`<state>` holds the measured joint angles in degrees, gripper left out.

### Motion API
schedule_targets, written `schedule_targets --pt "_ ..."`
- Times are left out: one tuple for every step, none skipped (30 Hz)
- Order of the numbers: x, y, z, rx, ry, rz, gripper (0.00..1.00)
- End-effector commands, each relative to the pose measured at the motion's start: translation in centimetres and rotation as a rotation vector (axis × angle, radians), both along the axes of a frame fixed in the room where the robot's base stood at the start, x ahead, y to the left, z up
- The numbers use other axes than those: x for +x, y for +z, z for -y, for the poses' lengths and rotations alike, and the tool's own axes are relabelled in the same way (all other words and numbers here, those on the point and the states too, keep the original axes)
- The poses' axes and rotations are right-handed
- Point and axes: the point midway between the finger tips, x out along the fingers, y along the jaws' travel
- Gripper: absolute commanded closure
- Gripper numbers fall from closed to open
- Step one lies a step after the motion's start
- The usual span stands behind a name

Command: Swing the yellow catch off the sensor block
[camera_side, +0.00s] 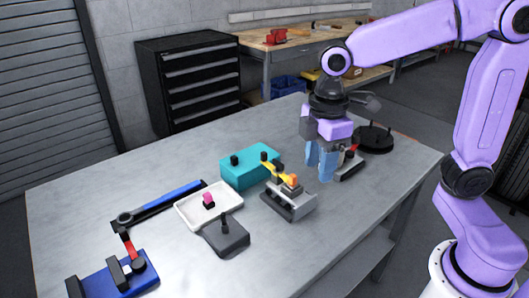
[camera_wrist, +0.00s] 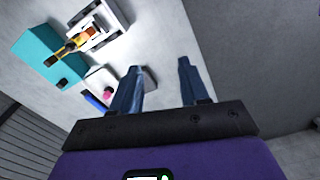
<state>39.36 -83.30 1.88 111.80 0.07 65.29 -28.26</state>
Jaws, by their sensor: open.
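The yellow catch (camera_side: 271,163) is a narrow yellow arm with dark parts. It lies across the top of a grey block-like fixture (camera_side: 290,205) that carries an orange piece. The catch (camera_wrist: 68,48) and fixture (camera_wrist: 100,22) also show at upper left in the wrist view. I cannot tell for certain which block is the sensor block. My gripper (camera_side: 322,172) hangs right of the fixture, apart from the catch. Its blue fingers (camera_wrist: 158,75) are spread with nothing between them.
A red-topped grey part (camera_side: 349,166) and a black round stand (camera_side: 374,141) are close right of my gripper.

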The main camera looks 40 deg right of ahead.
Motion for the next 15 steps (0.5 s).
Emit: schedule_targets --pt "2.3 0.4 -0.4 -0.002 0.011 0.0 0.55" --pt "3.5 0.7 -0.5 -0.004 0.023 -0.002 0.55" --pt "5.2 1.0 -0.5 -0.004 0.039 -0.001 0.55" --pt "6.4 1.3 -0.5 -0.006 0.051 -0.002 0.55" --pt "7.6 1.5 -0.5 -0.006 0.063 -0.002 0.55" --pt "9.3 1.8 -0.4 -0.007 0.08 -0.003 0.55" --pt "10.5 2.0 -0.2 -0.009 0.091 -0.003 0.55" --pt "11.7 2.1 0.0 -0.009 0.103 -0.003 0.55" --pt "13.3 2.3 0.3 -0.011 0.119 -0.006 0.55" --pt "14.4 2.5 0.6 -0.011 0.132 -0.005 0.55" --pt "15.6 2.6 1.0 -0.012 0.142 -0.006 0.55" --pt "17.0 2.7 1.5 -0.013 0.158 -0.007 0.55" --pt "18.1 2.8 2.0 -0.013 0.17 -0.007 0.55" --pt "19.1 2.9 2.5 -0.013 0.182 -0.009 0.55" --pt "20.4 3.0 3.1 -0.014 0.196 -0.008 0.55"
